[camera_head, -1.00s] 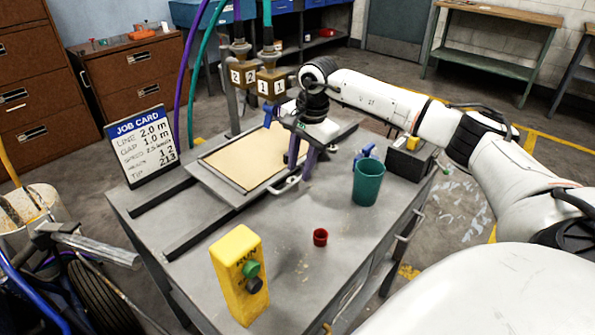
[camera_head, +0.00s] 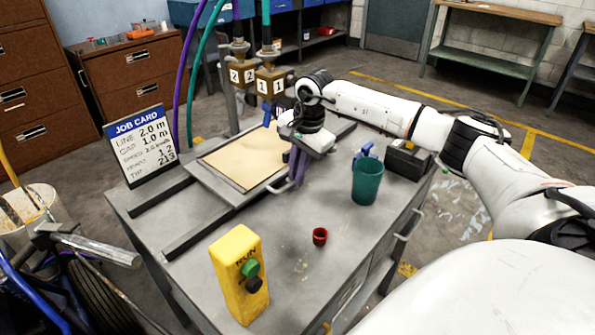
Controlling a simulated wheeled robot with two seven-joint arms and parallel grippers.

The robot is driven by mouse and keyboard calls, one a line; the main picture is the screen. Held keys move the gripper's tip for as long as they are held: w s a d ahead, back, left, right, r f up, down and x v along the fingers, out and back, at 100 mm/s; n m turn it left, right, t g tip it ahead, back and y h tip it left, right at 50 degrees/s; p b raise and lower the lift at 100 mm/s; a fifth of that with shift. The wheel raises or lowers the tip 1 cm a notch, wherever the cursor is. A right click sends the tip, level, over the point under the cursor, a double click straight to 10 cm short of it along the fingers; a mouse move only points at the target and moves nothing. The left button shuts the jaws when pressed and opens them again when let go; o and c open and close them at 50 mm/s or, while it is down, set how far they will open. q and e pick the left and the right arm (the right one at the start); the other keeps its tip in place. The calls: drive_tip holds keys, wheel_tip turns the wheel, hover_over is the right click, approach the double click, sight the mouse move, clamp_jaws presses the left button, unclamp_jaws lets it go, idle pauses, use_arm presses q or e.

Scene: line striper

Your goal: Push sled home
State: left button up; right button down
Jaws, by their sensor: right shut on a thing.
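The sled (camera_head: 212,183), a flat grey tray carrying a tan sheet (camera_head: 245,158), lies on two dark rails (camera_head: 185,240) on the grey table. Its pale handle (camera_head: 275,189) is at the near right edge. My right gripper (camera_head: 292,181) reaches down at that edge, its purple fingers shut on the handle; the exact contact is partly hidden. Two nozzle heads, labelled 2 (camera_head: 242,75) and 1 (camera_head: 270,83), hang at the back over the sled's far end. My left gripper is not in view.
A yellow button box (camera_head: 238,275), a red cap (camera_head: 320,236) and a green cup (camera_head: 367,182) stand on the near side of the table. The job card (camera_head: 140,145) stands at the left. A dark box (camera_head: 408,162) sits at the right.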

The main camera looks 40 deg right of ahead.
drive_tip(key=a, duration=0.6)
drive_tip(key=s+a, duration=0.1)
drive_tip(key=a, duration=1.1)
drive_tip(key=shift+s+p, duration=0.25)
drive_tip(key=shift+p, duration=0.1)
drive_tip(key=c, duration=1.8)
unclamp_jaws()
drive_tip(key=shift+c, duration=0.2)
drive_tip(key=shift+r, duration=0.1)
drive_tip(key=shift+r, duration=0.35)
wheel_tip(320, 180, up, 9)
drive_tip(key=s, duration=0.2)
drive_tip(key=shift+r+b, duration=0.15)
drive_tip(key=shift+b, duration=0.2)
